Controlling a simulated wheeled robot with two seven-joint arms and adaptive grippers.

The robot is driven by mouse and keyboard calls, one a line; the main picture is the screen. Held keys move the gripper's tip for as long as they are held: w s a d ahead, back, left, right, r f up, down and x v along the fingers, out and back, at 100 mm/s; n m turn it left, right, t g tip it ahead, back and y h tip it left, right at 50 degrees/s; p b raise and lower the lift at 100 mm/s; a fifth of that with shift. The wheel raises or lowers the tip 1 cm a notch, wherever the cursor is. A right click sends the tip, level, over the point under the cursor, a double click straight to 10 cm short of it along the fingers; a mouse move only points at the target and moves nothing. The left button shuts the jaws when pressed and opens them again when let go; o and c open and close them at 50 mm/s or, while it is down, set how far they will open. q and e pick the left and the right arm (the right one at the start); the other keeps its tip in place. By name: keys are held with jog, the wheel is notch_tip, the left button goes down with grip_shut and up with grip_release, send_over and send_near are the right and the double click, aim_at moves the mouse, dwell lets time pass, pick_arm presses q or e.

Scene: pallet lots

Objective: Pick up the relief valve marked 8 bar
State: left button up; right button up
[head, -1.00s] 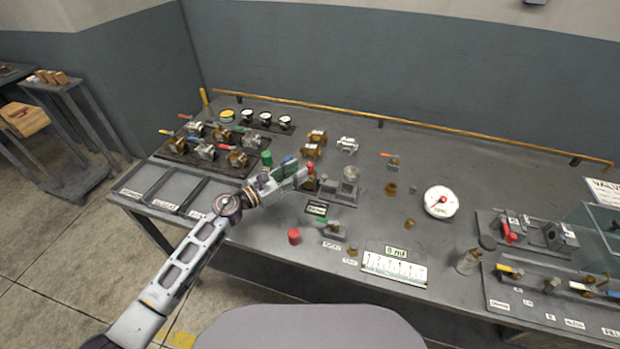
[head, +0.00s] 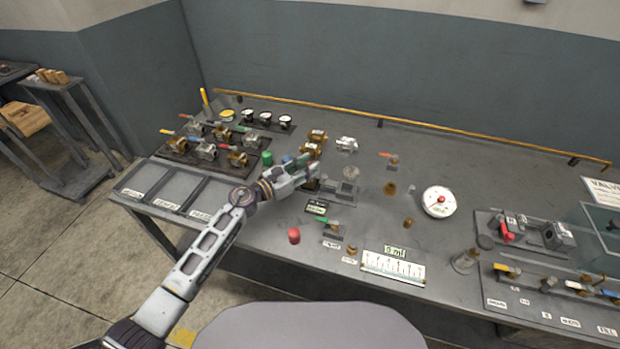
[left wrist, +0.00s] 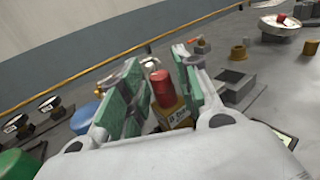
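The relief valve (left wrist: 163,92) has a red cap and a brass body with a pale label that seems to read "8 bar", partly cut off. In the left wrist view it stands upright between the green-padded fingers of my left gripper (left wrist: 158,68). The fingers are apart, with a visible gap beside the valve, so the gripper looks open around it. In the head view my left gripper (head: 306,170) is low over the middle of the bench and hides most of the valve. My right gripper is not in view.
A grey block fitting (head: 345,190) stands just right of the gripper. A green cylinder (head: 267,158) and brass fittings (head: 313,143) stand close behind and left.

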pick_arm(q)
jog(key=shift+c, duration=1.2)
grip_shut()
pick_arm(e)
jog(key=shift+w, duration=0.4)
pick_arm(q)
jog(key=shift+r, duration=0.2)
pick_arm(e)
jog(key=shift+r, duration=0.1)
pick_arm(q)
jog(key=shift+r, duration=0.45)
notch_tip(320, 180, up, 17)
jog(key=p, duration=0.5)
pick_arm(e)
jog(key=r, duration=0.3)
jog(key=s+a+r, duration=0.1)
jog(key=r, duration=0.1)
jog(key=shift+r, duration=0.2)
pick_arm(q)
jog(key=shift+f, duration=0.1)
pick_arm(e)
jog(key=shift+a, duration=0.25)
